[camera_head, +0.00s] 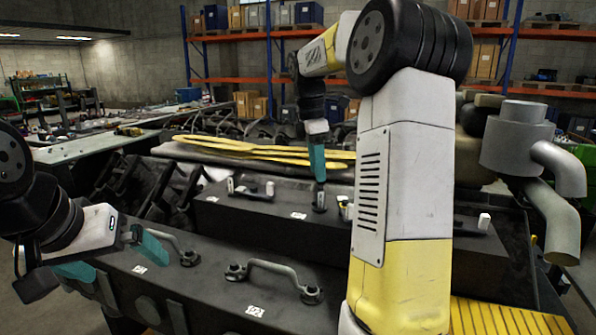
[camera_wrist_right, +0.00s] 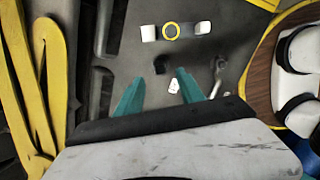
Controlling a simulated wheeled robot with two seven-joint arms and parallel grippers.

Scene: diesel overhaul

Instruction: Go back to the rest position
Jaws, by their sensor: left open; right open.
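My left gripper (camera_head: 112,260) is at the lower left of the head view. Its two teal fingers are spread over the near dark engine cover (camera_head: 200,275), with nothing between them. My right arm rises across the middle right of the head view. My right gripper (camera_head: 317,163) hangs pointing down above the farther dark cover (camera_head: 245,213), its fingers overlapping from this side. In the right wrist view its two teal fingers (camera_wrist_right: 160,95) stand apart and empty. Any gap below the right fingertips is hard to judge.
Curved handles (camera_head: 280,268) stand up from the near cover. Yellow strips (camera_head: 255,150) lie behind the far cover. A grey exhaust pipe (camera_head: 520,140) stands at the right. A long workbench (camera_head: 90,150) is at the back left, and loaded shelves (camera_head: 230,32) stand behind.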

